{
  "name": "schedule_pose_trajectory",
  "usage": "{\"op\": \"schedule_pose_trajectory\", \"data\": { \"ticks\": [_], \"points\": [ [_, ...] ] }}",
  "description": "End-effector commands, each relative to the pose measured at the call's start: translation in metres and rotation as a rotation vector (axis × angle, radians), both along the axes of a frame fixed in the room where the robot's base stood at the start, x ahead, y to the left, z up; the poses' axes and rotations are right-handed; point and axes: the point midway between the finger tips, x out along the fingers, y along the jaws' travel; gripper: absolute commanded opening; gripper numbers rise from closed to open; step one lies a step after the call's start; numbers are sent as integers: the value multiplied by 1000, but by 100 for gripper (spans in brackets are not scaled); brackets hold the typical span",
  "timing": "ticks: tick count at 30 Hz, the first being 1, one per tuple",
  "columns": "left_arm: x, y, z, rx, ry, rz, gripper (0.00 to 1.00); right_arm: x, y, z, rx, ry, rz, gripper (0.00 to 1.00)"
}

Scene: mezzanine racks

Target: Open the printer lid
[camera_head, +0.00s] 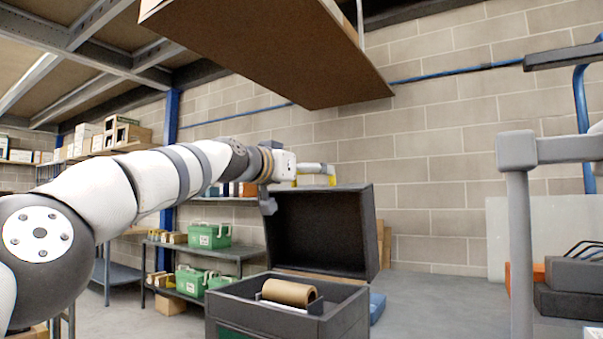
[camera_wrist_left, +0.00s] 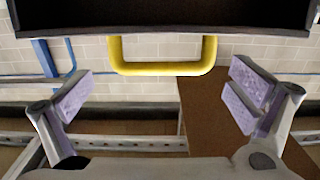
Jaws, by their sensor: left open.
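The printer (camera_head: 340,308) is a dark grey box in the lower middle of the head view, with a tan roll (camera_head: 289,292) inside. Its dark lid (camera_head: 320,235) stands raised, with the inside facing me. The lid (camera_wrist_left: 160,14) fills the top of the left wrist view. A yellow handle (camera_wrist_left: 162,69) juts from its edge, and the handle also shows in the head view (camera_head: 318,180). My left gripper (camera_head: 318,170) is at the lid's top edge by the handle. In the wrist view its fingers (camera_wrist_left: 160,97) are spread wide apart, with the handle between and beyond them, not clamped.
A brown panel (camera_head: 265,50) hangs overhead. A shelf rack with green boxes (camera_head: 209,235) stands behind on the left. A grey post (camera_head: 519,235) rises at the right, near dark trays (camera_head: 578,303). The grey surface right of the printer (camera_head: 440,300) is mostly clear.

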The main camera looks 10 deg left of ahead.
Motion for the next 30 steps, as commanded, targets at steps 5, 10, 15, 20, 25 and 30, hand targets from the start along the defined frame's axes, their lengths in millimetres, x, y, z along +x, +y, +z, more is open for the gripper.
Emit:
{"op": "schedule_pose_trajectory", "data": {
  "ticks": [5, 10, 15, 20, 25, 30],
  "points": [
    [-7, 4, 2, 1, 1, 1, 100, 0, 0, 0, 0, 0, 0, 40],
    [-28, 10, 1, 0, 0, -1, 100, 0, 0, 0, 0, 0, 0, 40],
    [-54, 19, 2, 0, -2, 0, 100, 0, 0, 0, 0, 0, 0, 40],
    [-69, 25, 1, -1, -1, 0, 100, 0, 0, 0, 0, 0, 0, 40],
    [-72, 26, 0, 0, -1, 0, 100, 0, 0, 0, 0, 0, 0, 40],
    [-72, 25, 0, 0, -1, 0, 100, 0, 0, 0, 0, 0, 0, 40]
  ]
}}
